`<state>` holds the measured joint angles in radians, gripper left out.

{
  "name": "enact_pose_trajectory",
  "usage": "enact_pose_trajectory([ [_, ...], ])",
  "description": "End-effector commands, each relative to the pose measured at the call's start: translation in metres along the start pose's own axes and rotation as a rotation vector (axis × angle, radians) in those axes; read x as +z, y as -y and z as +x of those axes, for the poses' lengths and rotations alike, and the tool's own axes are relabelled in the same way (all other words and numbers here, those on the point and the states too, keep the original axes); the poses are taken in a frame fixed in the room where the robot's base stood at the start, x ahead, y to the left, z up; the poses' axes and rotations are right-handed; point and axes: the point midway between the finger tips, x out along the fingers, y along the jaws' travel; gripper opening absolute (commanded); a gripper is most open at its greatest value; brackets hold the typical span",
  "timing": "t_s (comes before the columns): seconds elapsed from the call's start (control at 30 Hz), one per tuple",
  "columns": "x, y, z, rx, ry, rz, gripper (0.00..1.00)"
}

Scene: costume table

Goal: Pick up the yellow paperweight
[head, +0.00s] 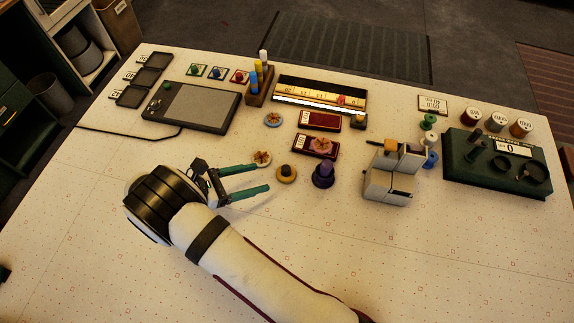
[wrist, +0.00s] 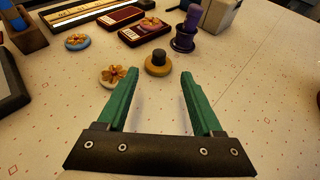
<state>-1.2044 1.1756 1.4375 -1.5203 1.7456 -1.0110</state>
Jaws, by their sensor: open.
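The yellow paperweight (head: 286,174) is a low round yellow base with a dark knob, standing upright on the table. It also shows in the wrist view (wrist: 159,65), ahead of the fingers and roughly between their lines. My gripper (head: 262,178) has green fingers and is open and empty. In the wrist view (wrist: 156,73) the fingers are spread wide, with bare table between them. The fingertips are a short way from the paperweight and do not visibly touch it.
A purple paperweight (head: 323,174) stands just right of the yellow one. A flower disc (head: 261,158) lies close to the left fingertip. A dark red case (head: 316,146) with a flower lies behind. A white machine (head: 392,172) stands further right. The front table is clear.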

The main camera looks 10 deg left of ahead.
Motion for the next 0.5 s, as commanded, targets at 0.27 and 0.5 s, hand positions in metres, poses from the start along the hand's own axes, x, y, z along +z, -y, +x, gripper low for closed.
enact_pose_trajectory([
  [0.27, 0.000, 0.000, 0.051, -0.003, 0.000, 0.001, 0.68],
  [0.5, 0.000, -0.001, 0.095, -0.004, -0.002, 0.002, 0.68],
])
